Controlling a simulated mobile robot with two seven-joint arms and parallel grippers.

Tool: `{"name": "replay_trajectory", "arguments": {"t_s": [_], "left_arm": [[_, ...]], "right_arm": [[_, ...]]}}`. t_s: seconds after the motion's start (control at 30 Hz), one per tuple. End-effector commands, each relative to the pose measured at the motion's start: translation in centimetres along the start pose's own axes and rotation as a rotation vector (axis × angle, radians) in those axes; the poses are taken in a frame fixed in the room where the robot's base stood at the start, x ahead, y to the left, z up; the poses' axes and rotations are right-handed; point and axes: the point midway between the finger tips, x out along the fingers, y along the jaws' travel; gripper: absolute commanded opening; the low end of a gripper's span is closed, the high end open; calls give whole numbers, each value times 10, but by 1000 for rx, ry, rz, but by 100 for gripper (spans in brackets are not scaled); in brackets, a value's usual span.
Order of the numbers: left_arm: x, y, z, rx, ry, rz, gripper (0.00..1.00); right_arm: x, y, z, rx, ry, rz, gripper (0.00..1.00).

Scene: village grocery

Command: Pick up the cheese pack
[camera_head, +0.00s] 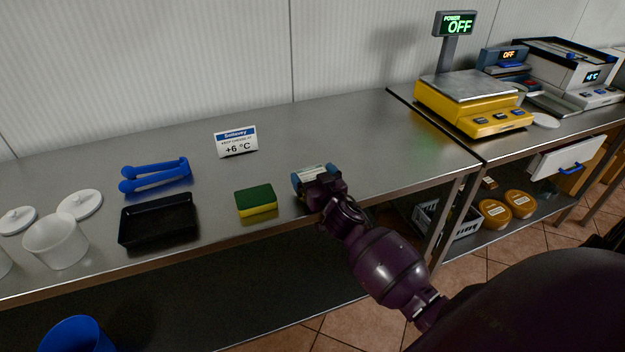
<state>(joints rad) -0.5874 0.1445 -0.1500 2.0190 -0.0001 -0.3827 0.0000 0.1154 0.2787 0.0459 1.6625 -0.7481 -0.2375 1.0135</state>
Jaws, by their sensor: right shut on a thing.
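The cheese pack (313,173), a small pack with a pale printed top, is at the front part of the steel table. My right gripper (315,181) is shut on it, with blue parts showing at both sides of the pack. The gripper and wrist hide the pack's near side. I cannot tell whether the pack still touches the table. My left gripper is not in view.
A green and yellow sponge (256,199) lies left of the gripper. A yellow scale (473,104) stands at the right. The table behind the pack is clear.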

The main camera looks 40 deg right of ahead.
Motion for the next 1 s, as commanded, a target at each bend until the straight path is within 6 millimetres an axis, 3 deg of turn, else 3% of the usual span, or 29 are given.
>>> {"name": "replay_trajectory", "arguments": {"t_s": [0.33,0.47,1.0], "left_arm": [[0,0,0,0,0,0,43],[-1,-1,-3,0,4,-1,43],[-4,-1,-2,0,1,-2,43]], "right_arm": [[0,0,-3,2,2,0,61],[-22,0,-2,3,0,1,61],[-145,0,-2,3,-1,1,61]]}}
